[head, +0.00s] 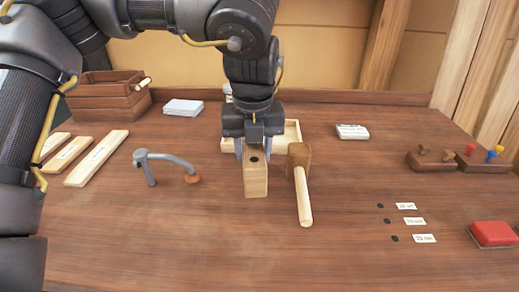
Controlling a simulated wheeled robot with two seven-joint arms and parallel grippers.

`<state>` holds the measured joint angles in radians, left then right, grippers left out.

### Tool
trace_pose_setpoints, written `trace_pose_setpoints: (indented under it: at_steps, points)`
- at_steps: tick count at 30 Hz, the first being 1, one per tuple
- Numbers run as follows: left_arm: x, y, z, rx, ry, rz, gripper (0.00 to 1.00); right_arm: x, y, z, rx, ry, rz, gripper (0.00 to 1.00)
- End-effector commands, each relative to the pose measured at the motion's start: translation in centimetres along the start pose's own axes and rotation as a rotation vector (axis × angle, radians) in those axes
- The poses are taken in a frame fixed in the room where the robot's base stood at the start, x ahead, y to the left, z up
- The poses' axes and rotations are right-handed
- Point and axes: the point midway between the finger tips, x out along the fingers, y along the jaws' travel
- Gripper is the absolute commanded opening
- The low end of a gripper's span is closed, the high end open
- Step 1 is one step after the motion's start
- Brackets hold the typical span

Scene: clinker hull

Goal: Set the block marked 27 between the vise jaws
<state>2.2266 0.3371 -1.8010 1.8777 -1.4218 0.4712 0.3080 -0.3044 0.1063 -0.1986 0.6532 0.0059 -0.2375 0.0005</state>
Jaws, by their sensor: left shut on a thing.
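My left gripper (254,151) reaches down from above in the middle of the head view, one finger on each side of a light wooden block (256,183), and is shut on it. The block is upright, with a dark round hole or spot in its top. I cannot read a number on it. I cannot tell whether its lower end touches the bench. No vise jaws can be made out in this view. My right gripper is not in view.
A wooden mallet (303,190) lies close right of the block, a pale tray (292,133) behind. A grey bent clamp (170,159) and pale planks (97,158) lie left. Labels (414,221) and a red box (493,234) are at right. The front bench (240,245) is clear.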

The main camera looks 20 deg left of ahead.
Motion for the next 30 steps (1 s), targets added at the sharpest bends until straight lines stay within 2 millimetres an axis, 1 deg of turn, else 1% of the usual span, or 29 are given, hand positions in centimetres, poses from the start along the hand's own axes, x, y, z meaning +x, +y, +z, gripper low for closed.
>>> trace_pose_setpoints:
  at_steps: [2, 5, 15, 18, 21, 25, 27, 30]
  points:
    - [0.5, 0.5, 0.1, -0.139, 0.001, 0.019, 0.04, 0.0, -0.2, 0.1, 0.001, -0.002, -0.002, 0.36]
    - [1.3, 1.3, 0.3, -0.407, 0.000, 0.052, 0.04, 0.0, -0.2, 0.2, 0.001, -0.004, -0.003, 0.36]
    - [4.8, 4.8, 0.6, -1.518, 0.003, 0.189, 0.04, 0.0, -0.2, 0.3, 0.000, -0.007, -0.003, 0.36]
    - [5.7, 5.8, 0.5, -1.811, 0.004, 0.225, 0.04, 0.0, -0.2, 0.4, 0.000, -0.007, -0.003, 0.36]
    - [6.4, 6.5, 0.5, -2.054, 0.004, 0.253, 0.04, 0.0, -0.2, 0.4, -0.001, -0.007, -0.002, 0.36]
    - [7.1, 7.2, 0.4, -2.282, 0.002, 0.280, 0.04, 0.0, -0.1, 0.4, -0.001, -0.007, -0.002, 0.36]
    - [7.3, 7.5, 0.4, -2.360, 0.001, 0.288, 0.04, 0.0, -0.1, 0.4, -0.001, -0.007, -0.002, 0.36]
    - [7.5, 7.7, 0.3, -2.427, 0.001, 0.295, 0.04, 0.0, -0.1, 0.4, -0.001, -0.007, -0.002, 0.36]
